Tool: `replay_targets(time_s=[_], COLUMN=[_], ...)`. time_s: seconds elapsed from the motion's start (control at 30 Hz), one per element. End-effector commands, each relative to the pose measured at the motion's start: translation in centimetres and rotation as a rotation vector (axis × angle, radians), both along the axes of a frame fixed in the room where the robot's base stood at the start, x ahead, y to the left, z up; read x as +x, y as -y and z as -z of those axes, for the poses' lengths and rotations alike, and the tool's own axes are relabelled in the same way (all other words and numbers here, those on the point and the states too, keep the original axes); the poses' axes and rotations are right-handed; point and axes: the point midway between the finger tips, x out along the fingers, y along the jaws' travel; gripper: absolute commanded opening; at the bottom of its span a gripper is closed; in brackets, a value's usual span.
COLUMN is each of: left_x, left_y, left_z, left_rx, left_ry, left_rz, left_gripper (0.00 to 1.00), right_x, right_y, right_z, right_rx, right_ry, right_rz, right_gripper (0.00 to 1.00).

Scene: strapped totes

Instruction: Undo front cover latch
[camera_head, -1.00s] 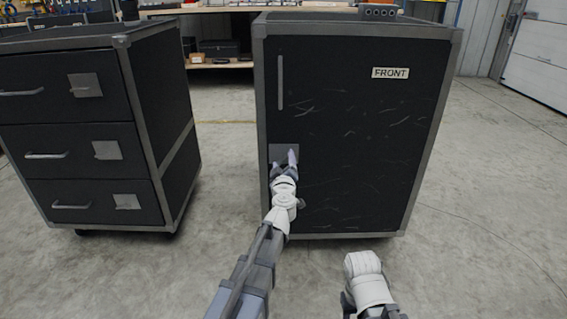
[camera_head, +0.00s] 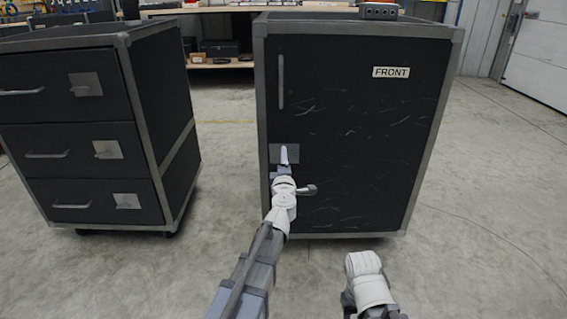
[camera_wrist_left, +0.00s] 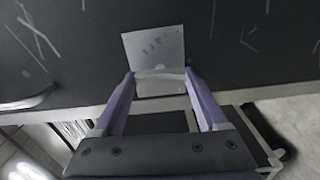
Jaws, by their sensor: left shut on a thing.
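The dark cabinet (camera_head: 350,120) stands upright with its door marked FRONT closed. A grey latch plate (camera_head: 296,152) is on the door's lower left; it also shows in the wrist view (camera_wrist_left: 155,42), with several small dark marks. A pale latch tab (camera_wrist_left: 160,74) crosses the plate's lower part. My left gripper (camera_head: 285,157) is at this plate, its fingers seen nearly in line with each other. In the wrist view my left gripper (camera_wrist_left: 160,76) has one finger at each end of the tab, shut on it. My right arm shows low in the head view, but its fingers do not.
A long vertical handle (camera_head: 281,81) is above the latch plate, near the door's left edge. A drawer cabinet (camera_head: 75,130) stands to the left, with a floor gap between. Open floor (camera_head: 480,230) lies to the right.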

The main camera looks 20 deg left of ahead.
Motion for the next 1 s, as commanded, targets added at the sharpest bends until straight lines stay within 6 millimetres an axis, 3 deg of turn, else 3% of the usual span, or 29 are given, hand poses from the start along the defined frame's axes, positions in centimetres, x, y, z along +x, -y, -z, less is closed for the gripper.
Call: replay_targets(time_s=[0.7,0.73,0.9,1.0], left_x=[-0.04,-0.04,-0.03,-0.02], left_y=[-0.05,-0.06,-0.04,-0.04], left_z=[0.05,0.05,0.04,0.03], left_rx=[-0.062,-0.061,-0.06,-0.059], left_ry=[0.018,0.017,0.017,0.017], left_rz=[-0.001,-0.001,-0.001,-0.001], left_gripper=[0.19,0.78,0.97,1.0], right_x=[0.0,0.0,0.0,0.0], right_y=[0.0,0.0,0.0,0.0], right_z=[0.03,0.03,0.03,0.03], right_rx=[0.0,0.0,0.0,0.0], right_ry=[0.0,0.0,0.0,0.0], right_rz=[0.0,0.0,0.0,0.0], right_gripper=[0.5,0.5,0.5,0.5])
